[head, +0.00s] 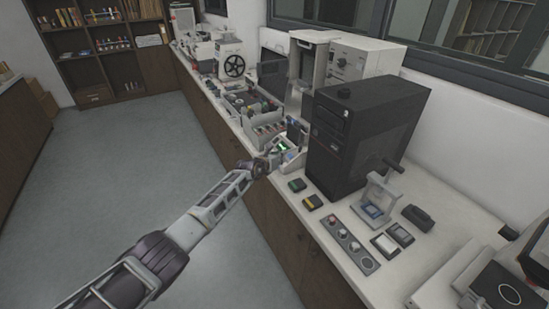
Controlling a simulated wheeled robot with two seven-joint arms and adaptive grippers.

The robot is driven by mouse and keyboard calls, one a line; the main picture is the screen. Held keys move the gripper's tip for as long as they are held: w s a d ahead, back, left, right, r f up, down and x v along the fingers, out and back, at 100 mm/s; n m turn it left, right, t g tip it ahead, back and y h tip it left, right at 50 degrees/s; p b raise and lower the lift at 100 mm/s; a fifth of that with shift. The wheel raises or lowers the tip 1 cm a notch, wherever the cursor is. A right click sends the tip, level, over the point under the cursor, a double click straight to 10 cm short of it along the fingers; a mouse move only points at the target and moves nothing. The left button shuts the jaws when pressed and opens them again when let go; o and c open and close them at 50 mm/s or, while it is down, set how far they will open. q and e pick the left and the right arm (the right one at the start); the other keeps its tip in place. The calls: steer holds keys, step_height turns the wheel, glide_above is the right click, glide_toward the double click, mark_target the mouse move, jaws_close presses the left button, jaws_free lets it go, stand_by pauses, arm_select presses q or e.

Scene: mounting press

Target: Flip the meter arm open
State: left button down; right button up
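A small pale device with a green-lit display (285,147), which looks like the meter, stands on the counter left of the black tower. My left arm reaches in from the lower left, and its gripper (271,157) is at the front of this device, overlapping it in the picture. The gripper is small and dark here, so I cannot tell whether its fingers are open or shut, or whether they touch the device. The meter arm cannot be made out clearly; the gripper may hide part of it. My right gripper is not in view.
A black tower (355,140) stands right of the device. A grey tray of small parts (257,118) sits behind it. Two small dark boxes (304,193), a button panel (350,240) and a lever press (378,195) stand nearer. The floor left of the counter is clear.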

arm_select(q)
steer(key=shift+s+d+r, duration=0.15)
steer(key=shift+s+d, duration=0.15)
steer(key=shift+d, duration=0.5)
steer(key=c, duration=1.7)
jaws_free()
steer(key=shift+c, duration=0.2)
steer(key=o, duration=0.5)
steer(key=shift+s+d, duration=0.2)
steer(key=shift+d, duration=0.1)
steer(key=shift+c, duration=0.2)
steer(key=shift+a, duration=0.2)
steer(key=shift+s+a, duration=0.1)
steer(key=shift+a, duration=0.15)
steer(key=v, duration=1.1)
steer(key=shift+a, duration=0.35)
